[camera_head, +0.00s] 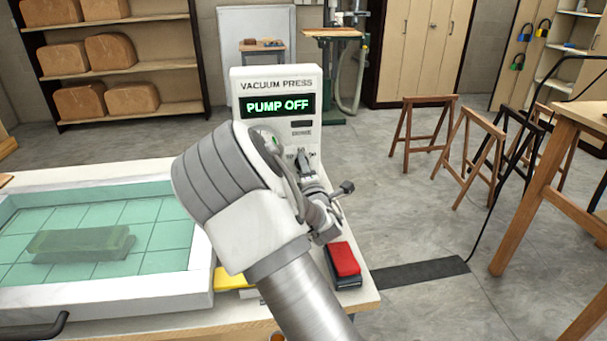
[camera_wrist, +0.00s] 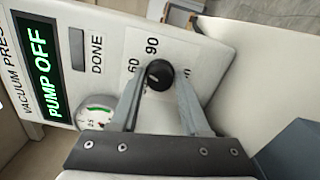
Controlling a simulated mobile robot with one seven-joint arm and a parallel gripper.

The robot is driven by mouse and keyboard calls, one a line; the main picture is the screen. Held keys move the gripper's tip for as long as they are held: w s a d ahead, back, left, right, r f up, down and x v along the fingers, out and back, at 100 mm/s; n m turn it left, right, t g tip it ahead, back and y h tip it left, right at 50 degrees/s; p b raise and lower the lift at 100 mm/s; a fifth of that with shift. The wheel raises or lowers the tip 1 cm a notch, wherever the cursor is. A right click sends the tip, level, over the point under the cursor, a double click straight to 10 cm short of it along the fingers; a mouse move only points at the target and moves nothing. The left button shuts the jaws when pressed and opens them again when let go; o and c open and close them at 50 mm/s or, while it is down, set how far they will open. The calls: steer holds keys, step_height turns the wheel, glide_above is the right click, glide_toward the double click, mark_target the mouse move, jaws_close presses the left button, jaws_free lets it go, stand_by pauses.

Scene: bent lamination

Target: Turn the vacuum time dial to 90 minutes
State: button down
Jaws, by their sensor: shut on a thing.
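The white vacuum press panel (camera_head: 277,82) stands upright, its green display reading PUMP OFF. In the wrist view the black round dial (camera_wrist: 160,75) sits between the two fingers of my gripper (camera_wrist: 160,82), which are shut on it. The numbers 90 and 60 show beside the dial, 90 above it and 60 to its left in that picture. A faint light mark shows on the dial, but I cannot tell exactly which number it points at. In the head view my arm covers most of the panel's lower part.
A round gauge (camera_wrist: 97,112) with a green arc sits beside the dial, below the DONE lamp (camera_wrist: 96,50). A red-topped block (camera_head: 343,260) lies on the bench beside my arm. A framed press bed (camera_head: 130,230) with a teal sheet fills the left.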

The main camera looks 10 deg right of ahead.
steer(key=m+b, duration=0.4)
steer(key=m, duration=0.1)
steer(key=shift+f, duration=0.15)
steer(key=shift+m+b, duration=0.9)
steer(key=shift+m, duration=0.4)
steer(key=shift+c, duration=1.9)
jaws_free()
